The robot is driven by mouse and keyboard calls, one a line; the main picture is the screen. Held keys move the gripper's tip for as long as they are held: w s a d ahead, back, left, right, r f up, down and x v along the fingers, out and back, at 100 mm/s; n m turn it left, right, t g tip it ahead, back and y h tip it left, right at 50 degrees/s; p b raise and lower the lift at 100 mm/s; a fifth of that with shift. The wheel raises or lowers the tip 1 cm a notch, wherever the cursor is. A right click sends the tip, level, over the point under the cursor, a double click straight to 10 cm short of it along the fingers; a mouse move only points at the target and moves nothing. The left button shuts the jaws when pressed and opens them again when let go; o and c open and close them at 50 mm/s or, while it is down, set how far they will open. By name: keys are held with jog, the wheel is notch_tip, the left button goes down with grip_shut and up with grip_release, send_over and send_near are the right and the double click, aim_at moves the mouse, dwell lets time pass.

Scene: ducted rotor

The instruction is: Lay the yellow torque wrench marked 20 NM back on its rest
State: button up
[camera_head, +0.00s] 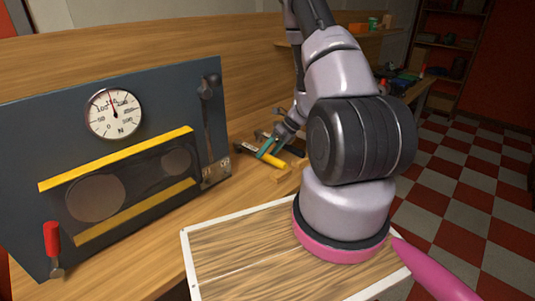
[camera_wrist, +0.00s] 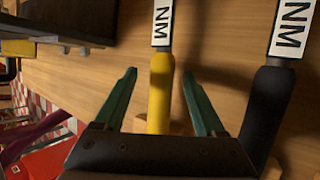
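The yellow-handled torque wrench (camera_wrist: 160,85) shows in the wrist view with a white label ending in NM; its number is cut off. Its yellow handle also shows in the head view (camera_head: 273,160), low over the bench. My gripper (camera_wrist: 160,72) has its two green fingers spread either side of the yellow handle, with a gap on both sides. It also shows in the head view (camera_head: 268,149). A light wooden block (camera_wrist: 177,128), perhaps the rest, shows partly behind my gripper beside the handle. I cannot tell whether the wrench bears on it.
A black-handled wrench (camera_wrist: 265,105), also labelled NM, lies close on the right in the wrist view. A dark panel (camera_head: 150,120) with a dial gauge (camera_head: 113,112), yellow bars and a red-handled lever (camera_head: 51,240) stands at left. A white-rimmed wooden top (camera_head: 187,262) is in front.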

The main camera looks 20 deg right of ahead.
jog(key=v, duration=1)
jog(key=shift+d+r, duration=0.25)
jog(key=shift+r, duration=0.05)
jog(key=s+a+r+n, duration=0.1)
jog(key=a+r+n, duration=0.25)
jog(key=r, duration=0.35)
jog(key=s+a+r+n+h, duration=0.1)
jog(key=s+a+r+n, duration=0.15)
jog(key=r+n, duration=0.4)
jog(key=s+a+r+n, duration=0.1)
jog(key=a+r+n, duration=0.25)
jog(key=r, duration=0.55)
jog(key=s+a+r+n+t+h, duration=0.2)
jog(key=s+r+n, duration=0.5)
jog(key=s+a+r+n+t+h, duration=0.2)
jog(key=s+a+r+n+t, duration=0.1)
jog(key=s+r+n, duration=0.3)
jog(key=shift+s+a+r+n, duration=0.4)
jog(key=shift+s+n, duration=0.35)
jog(key=shift+s, duration=0.25)
